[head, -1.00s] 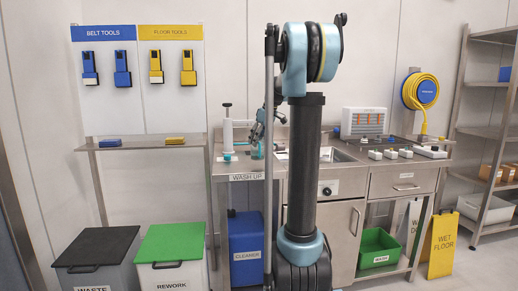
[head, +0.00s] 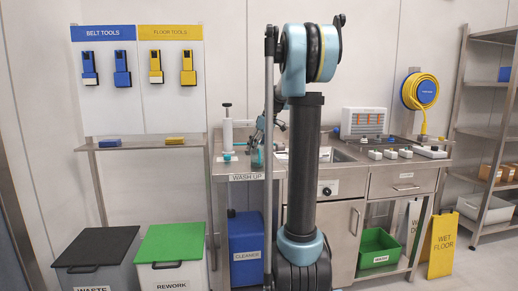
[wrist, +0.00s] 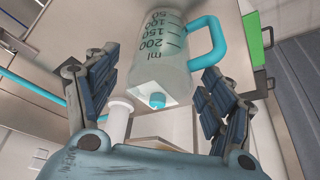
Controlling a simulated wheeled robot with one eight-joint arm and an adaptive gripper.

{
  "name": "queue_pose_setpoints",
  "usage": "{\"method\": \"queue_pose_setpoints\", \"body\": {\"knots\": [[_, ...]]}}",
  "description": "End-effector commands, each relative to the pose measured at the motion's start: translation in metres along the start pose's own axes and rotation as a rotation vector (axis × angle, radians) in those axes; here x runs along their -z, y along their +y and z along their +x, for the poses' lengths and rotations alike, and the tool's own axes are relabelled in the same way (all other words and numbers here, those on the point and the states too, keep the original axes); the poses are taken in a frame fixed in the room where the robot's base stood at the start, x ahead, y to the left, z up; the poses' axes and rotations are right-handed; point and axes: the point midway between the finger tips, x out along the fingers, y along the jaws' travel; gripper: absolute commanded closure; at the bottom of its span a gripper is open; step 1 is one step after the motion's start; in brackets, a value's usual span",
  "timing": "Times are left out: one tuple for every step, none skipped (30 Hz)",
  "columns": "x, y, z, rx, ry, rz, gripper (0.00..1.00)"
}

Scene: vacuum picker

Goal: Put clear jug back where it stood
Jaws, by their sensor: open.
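The clear jug (wrist: 158,50) has dark ml markings and a blue handle (wrist: 208,40). In the wrist view it lies just ahead of and between the fingers of my gripper (wrist: 150,105). The fingers are spread, with a visible gap to the jug on the left; the right finger is close below the handle. In the head view my gripper (head: 258,140) is over the wash-up counter, partly behind my arm. The jug (head: 257,159) shows small just below it, and I cannot tell there whether its base touches the counter.
A white pump dispenser (head: 227,135) stands left of the jug on the steel counter (head: 235,170). White switch boxes (head: 390,154) sit further right. A side shelf (head: 140,147) holds small blue and yellow items.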

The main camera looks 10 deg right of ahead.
Motion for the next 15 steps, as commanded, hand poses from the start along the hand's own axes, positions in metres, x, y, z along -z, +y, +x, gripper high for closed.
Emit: {"method": "queue_pose_setpoints", "body": {"knots": [[0.0,0.0,-0.001,0.0,0.0,0.0,0.25],[0.001,0.0,-0.001,0.0,0.0,0.0,0.25],[0.001,0.0,-0.003,0.0,0.0,0.0,0.25],[0.001,0.0,-0.006,0.0,0.0,0.0,0.25],[0.001,-0.001,-0.008,0.0,0.0,0.0,0.25],[0.001,-0.001,-0.013,0.0,0.0,0.0,0.25],[0.001,-0.001,-0.017,0.0,0.0,0.001,0.25],[0.001,-0.001,-0.022,0.0,0.0,0.001,0.25],[0.001,-0.001,-0.029,0.0,0.0,0.001,0.25],[0.001,-0.001,-0.035,0.0,0.0,0.001,0.25],[0.001,-0.001,-0.04,0.0,0.0,0.001,0.25],[0.001,-0.001,-0.049,0.0,0.0,0.0,0.25],[0.001,-0.001,-0.055,0.0,0.0,0.0,0.25],[0.001,-0.001,-0.06,0.001,0.0,-0.001,0.25],[0.001,-0.001,-0.069,0.001,0.0,0.0,0.25]]}}
